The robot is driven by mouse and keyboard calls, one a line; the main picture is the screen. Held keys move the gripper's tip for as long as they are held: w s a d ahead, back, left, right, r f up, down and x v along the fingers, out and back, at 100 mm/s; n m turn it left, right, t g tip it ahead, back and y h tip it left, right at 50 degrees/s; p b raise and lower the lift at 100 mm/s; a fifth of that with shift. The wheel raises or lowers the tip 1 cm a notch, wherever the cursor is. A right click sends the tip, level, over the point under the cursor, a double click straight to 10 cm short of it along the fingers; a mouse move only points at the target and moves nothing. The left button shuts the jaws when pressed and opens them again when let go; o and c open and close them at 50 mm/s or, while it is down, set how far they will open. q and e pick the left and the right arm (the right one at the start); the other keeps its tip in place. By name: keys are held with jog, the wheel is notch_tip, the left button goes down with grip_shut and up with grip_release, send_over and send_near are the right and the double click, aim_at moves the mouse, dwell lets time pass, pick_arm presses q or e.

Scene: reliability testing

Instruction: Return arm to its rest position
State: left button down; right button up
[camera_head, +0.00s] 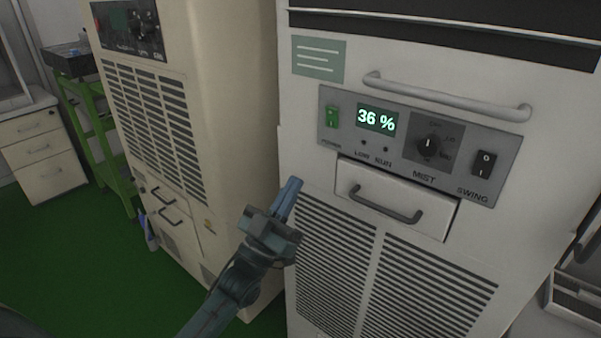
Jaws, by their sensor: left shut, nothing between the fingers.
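My left arm comes in from the bottom, and its gripper (289,193) points up in front of the white machine (400,262), near that machine's left edge. Its blue fingers are together with nothing between them. The control panel (346,140) lies to the right of the fingertips. It has a lit green power switch (332,117), a display (377,119) reading 36 %, a round mist knob (428,146) and a swing switch (484,164). A small drawer (395,196) with a dark handle sits below the panel and looks shut. My right gripper is not in view.
A beige cabinet (235,100) with vents stands left of the white machine. A long bar handle (445,97) juts out above the panel. A green rack (95,135) and a drawer unit (45,155) stand at the far left. Green floor (75,260) at lower left is mostly clear.

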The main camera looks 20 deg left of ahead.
pick_arm(q)
jog(key=shift+s+a+f, duration=0.15)
jog(key=shift+s+f, duration=0.25)
jog(key=shift+f, duration=0.15)
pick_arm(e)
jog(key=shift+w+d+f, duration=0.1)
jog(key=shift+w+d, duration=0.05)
pick_arm(q)
jog(key=s+d+f+g+y+p, duration=0.2)
jog(key=s+f+g, duration=0.5)
jog(key=s+f, duration=0.3)
jog(key=s+d+f+n+g+y+p, duration=0.1)
jog(key=s+d+f+g+y+p, duration=0.1)
jog(key=s+f+g, duration=0.5)
jog(key=s+f+y+p, duration=0.1)
jog(key=s+f, duration=0.2)
jog(key=f, duration=0.2)
jog(key=shift+s+f+y, duration=0.25)
jog(key=shift+y, duration=0.05)
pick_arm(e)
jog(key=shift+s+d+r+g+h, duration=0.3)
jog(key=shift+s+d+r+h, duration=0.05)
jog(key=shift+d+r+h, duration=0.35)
pick_arm(q)
jog(key=shift+d, duration=0.1)
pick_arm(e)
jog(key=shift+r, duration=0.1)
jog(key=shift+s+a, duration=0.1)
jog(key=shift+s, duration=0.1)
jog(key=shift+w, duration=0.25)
